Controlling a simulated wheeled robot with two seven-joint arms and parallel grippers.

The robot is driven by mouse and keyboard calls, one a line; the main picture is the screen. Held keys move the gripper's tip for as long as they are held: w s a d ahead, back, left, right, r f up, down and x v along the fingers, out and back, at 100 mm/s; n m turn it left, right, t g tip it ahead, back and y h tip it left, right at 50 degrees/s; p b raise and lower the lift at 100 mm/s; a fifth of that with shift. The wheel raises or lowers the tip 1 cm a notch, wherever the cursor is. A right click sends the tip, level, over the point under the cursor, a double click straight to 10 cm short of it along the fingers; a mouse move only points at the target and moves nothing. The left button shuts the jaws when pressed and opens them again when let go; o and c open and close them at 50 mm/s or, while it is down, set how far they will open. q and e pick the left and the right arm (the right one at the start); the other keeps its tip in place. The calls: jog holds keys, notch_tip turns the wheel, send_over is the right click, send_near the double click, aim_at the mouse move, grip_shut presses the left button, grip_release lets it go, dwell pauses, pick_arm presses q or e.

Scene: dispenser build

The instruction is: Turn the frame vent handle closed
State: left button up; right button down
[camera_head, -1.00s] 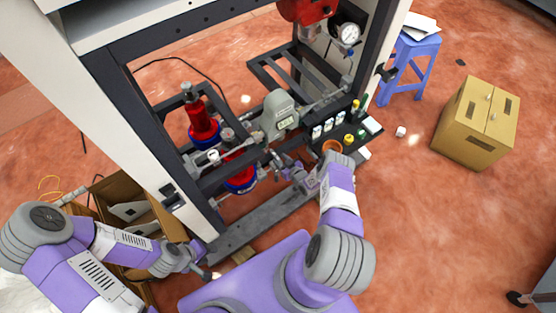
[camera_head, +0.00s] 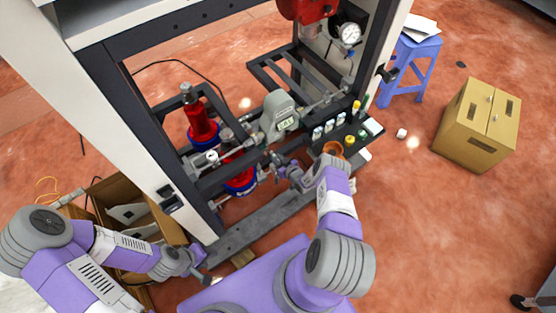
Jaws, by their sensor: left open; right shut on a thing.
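The dispenser frame (camera_head: 135,103) stands ahead, with a grey meter (camera_head: 279,115) and pipework on its lower shelf. My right gripper (camera_head: 279,166) reaches in at the valve fittings on the front of the pipework, beside the lower red-and-blue unit (camera_head: 240,180). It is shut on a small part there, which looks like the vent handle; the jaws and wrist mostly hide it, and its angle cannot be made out. My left gripper (camera_head: 207,276) is open and empty, low in front of the frame's left leg, apart from the frame.
An open cardboard box (camera_head: 128,240) sits behind my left arm. Small bottles and a dark tray (camera_head: 368,128) are right of my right wrist. A purple stool (camera_head: 415,62) and a closed yellow box (camera_head: 477,124) stand on the right.

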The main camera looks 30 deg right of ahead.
jog(key=shift+h, duration=0.3)
jog(key=shift+a+m+h+p, duration=0.2)
jog(key=shift+m+h+p, duration=0.3)
jog(key=shift+m+h, duration=0.45)
jog(key=m+h, duration=0.2)
jog(key=shift+a+m+g+h, duration=0.2)
jog(key=shift+m+g+h, duration=0.05)
jog(key=shift+g+h, duration=0.1)
jog(key=shift+w+a+f+m+g+h, duration=0.1)
jog(key=shift+m+g+h, duration=0.35)
jog(key=shift+m+h, duration=0.65)
jog(key=shift+m+g+h+b, duration=0.45)
jog(key=shift+m+g+h, duration=0.35)
jog(key=shift+m+h, duration=0.3)
jog(key=c, duration=1.1)
grip_release()
